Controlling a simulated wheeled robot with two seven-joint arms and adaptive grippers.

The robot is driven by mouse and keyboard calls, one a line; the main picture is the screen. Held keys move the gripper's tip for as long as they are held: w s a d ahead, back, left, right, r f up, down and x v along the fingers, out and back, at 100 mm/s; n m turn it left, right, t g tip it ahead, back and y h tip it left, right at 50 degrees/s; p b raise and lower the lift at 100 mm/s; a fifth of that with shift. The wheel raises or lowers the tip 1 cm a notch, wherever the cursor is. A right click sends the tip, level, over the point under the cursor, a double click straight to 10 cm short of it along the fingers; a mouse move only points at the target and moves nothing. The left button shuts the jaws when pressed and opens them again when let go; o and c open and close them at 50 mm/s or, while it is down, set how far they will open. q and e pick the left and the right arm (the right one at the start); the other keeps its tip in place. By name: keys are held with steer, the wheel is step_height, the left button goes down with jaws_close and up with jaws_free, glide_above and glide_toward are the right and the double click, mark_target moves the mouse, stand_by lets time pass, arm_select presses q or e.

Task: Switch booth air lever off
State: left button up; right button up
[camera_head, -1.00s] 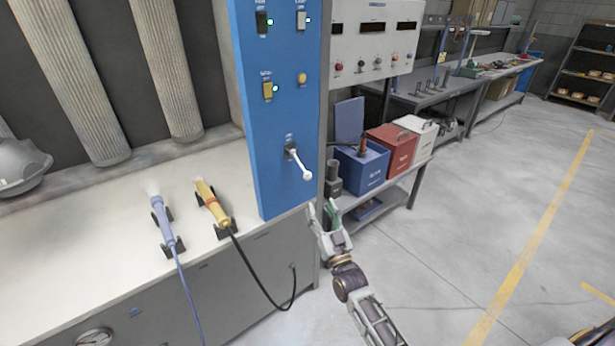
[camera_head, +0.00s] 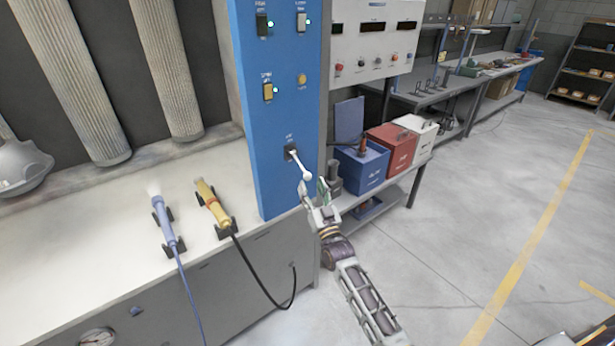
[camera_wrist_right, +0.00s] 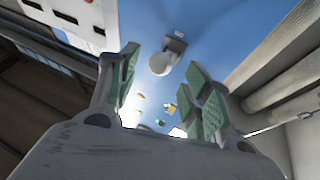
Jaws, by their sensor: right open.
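The booth air lever (camera_head: 299,163) is a white handle with a round knob. It sticks out and slants down to the right from the lower part of the blue panel (camera_head: 270,190). My right gripper (camera_head: 312,187) is open and empty, just below the knob. In the right wrist view, the lever's white knob (camera_wrist_right: 160,63) shows between and beyond the open green-padded fingers (camera_wrist_right: 165,82). I cannot tell whether a finger touches it. My left gripper is not in view.
Switches with green lights (camera_head: 263,25) and a yellow button (camera_head: 302,79) sit higher on the panel. A blue tool (camera_head: 164,222) and a yellow tool (camera_head: 212,204) rest on the bench left of it. Coloured bins (camera_head: 361,170) stand right of the panel.

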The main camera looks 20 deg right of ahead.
mark_target(308, 175)
steer(key=shift+x, duration=2.55)
steer(key=shift+c, duration=0.5)
jaws_close()
